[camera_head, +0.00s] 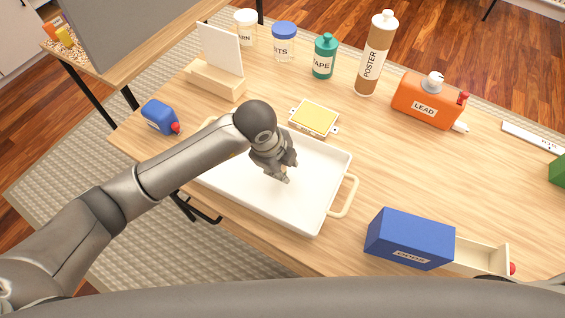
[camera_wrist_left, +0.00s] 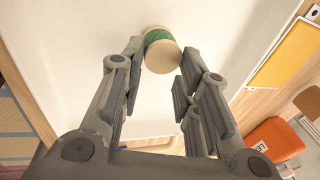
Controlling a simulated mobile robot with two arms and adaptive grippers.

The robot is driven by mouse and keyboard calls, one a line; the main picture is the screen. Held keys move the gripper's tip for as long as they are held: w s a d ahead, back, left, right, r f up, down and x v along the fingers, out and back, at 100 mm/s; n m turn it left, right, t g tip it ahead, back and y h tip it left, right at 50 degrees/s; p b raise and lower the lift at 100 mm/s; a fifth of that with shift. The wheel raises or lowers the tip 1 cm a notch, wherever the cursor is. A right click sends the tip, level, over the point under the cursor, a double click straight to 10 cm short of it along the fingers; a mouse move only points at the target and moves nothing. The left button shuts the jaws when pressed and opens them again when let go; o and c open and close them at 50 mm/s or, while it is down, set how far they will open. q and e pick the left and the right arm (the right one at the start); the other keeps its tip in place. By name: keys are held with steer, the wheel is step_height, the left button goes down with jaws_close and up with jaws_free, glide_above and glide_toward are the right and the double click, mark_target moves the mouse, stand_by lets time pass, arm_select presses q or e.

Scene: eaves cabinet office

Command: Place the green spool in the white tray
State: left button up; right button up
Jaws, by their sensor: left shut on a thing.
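The white tray (camera_head: 310,205) with cream handles lies on the wooden table, and its white floor also fills much of the left wrist view (camera_wrist_left: 60,45). My left gripper (camera_head: 284,174) is over the inside of the tray, pointing down. In the left wrist view the green spool (camera_wrist_left: 158,38), with pale wooden ends, is between the fingertips of my left gripper (camera_wrist_left: 158,68), which are shut on it. The spool is hidden by the gripper in the head view. I cannot tell whether the spool touches the tray floor. My right gripper is not in view.
Behind the tray is a yellow pad (camera_head: 315,117) in a frame. A blue box (camera_head: 408,238) with its drawer out stands at the right front. An orange LEAD container (camera_head: 425,102) stands at the back right. The table's right middle is clear.

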arm_select(q)
steer(key=shift+f, duration=0.1)
steer(key=shift+f, duration=0.15)
steer(key=o, duration=0.8)
steer(key=shift+r, duration=0.2)
steer(key=b+v, duration=0.1)
steer(key=v, duration=1.1)
steer(key=shift+d, duration=0.1)
